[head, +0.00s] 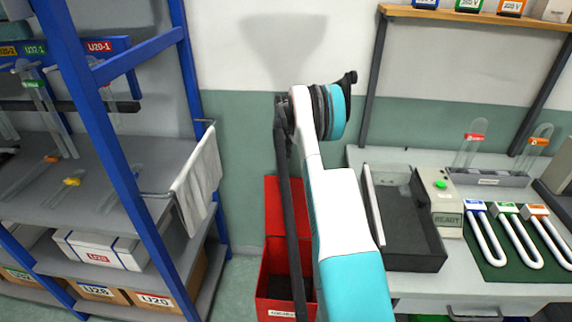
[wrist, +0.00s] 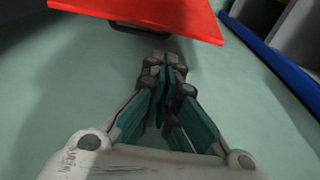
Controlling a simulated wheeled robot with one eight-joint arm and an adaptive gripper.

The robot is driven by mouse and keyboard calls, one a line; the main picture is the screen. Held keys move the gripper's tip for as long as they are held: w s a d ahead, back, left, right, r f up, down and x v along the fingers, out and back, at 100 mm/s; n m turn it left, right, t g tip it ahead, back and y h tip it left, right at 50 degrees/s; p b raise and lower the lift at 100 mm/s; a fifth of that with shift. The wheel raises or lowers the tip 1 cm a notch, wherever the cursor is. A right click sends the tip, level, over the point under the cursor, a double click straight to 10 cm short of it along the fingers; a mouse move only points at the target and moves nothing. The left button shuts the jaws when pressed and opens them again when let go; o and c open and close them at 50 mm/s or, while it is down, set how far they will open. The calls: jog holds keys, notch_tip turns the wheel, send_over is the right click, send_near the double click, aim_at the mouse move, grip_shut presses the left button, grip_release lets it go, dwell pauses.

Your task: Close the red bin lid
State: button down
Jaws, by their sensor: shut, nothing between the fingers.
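The red bin (head: 275,309) stands on the floor in the lower middle of the head view, partly hidden behind my arm. Its lid (head: 286,205) is raised at the back, and the dark inside of the bin shows. In the wrist view, a bright red panel (wrist: 180,12), which looks like the lid, fills the top middle. A dark handle-like bar (wrist: 143,27) sits along its edge. My gripper (wrist: 165,62) is shut and empty, with its fingertips just below the panel's edge. Whether they touch it I cannot tell. The gripper is not visible in the head view.
A blue-framed shelf (head: 120,150) with a hanging white cloth (head: 197,172) stands left of the bin. A workbench (head: 420,285) with a dark tray (head: 413,250) stands to the right. Green floor (wrist: 60,90) is clear around my gripper.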

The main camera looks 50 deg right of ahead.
jog(key=f+b, duration=0.1)
jog(key=f, duration=0.2)
jog(key=f+b, duration=0.1)
jog(key=f, duration=0.2)
jog(key=f+b, duration=0.1)
jog(key=f, duration=0.2)
jog(key=shift+w+d+f, duration=0.1)
jog(key=shift+w+d, duration=0.3)
jog(key=shift+a, duration=0.1)
